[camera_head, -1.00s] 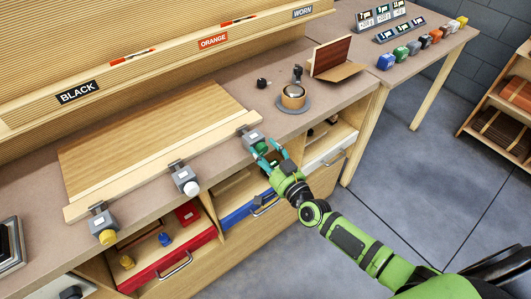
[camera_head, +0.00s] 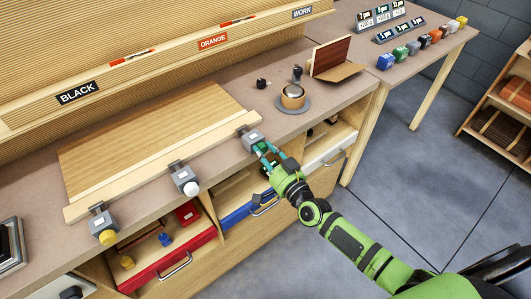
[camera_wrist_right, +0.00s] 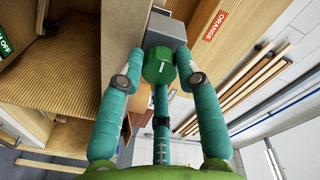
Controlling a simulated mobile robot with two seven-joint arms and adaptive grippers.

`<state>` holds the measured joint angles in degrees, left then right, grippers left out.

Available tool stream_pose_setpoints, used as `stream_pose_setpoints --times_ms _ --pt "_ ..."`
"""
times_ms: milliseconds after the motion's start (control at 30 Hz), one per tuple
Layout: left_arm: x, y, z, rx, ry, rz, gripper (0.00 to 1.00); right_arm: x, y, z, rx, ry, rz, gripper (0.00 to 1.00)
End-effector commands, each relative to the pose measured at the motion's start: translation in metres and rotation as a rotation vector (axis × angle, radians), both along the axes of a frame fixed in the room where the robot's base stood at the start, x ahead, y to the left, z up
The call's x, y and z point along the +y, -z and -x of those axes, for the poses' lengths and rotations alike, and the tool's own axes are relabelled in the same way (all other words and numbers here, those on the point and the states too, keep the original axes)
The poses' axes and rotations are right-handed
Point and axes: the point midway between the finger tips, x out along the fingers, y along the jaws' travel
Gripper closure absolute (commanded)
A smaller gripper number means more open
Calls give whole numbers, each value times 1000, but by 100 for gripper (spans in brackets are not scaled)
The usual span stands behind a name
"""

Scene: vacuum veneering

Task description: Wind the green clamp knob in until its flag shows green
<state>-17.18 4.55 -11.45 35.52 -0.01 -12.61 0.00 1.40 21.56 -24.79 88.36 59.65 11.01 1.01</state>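The green clamp knob (camera_wrist_right: 158,66) sits on the front of a grey clamp (camera_head: 253,137) at the right end of the pale batten (camera_head: 150,168). In the wrist view the knob faces me with a short white mark on it. My right gripper (camera_head: 268,153) reaches the knob from the front, with its teal fingers closed in on either side of it. In the head view the fingers mostly hide the knob. I cannot make out the clamp's flag or its colour. My left gripper is not in view.
A white-knobbed clamp (camera_head: 184,178) and a yellow-knobbed clamp (camera_head: 103,224) stand further left along the batten. A blue drawer (camera_head: 240,215) and a red drawer (camera_head: 180,262) are open below. A round pot (camera_head: 292,97) stands on the bench to the right.

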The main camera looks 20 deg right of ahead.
Motion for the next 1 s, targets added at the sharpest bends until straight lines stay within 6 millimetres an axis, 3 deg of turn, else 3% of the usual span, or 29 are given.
stream_pose_setpoints --times_ms 33,67,467,567,1000 --pt "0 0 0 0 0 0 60 2 3 2 8 -5 1 50" --pt "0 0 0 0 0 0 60 2 3 2 8 -5 1 42" --pt "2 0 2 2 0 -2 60 0 2 5 4 -2 1 42" --pt "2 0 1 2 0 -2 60 -4 2 16 5 -2 1 42" --pt "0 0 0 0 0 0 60 -26 1 99 8 -4 3 42"
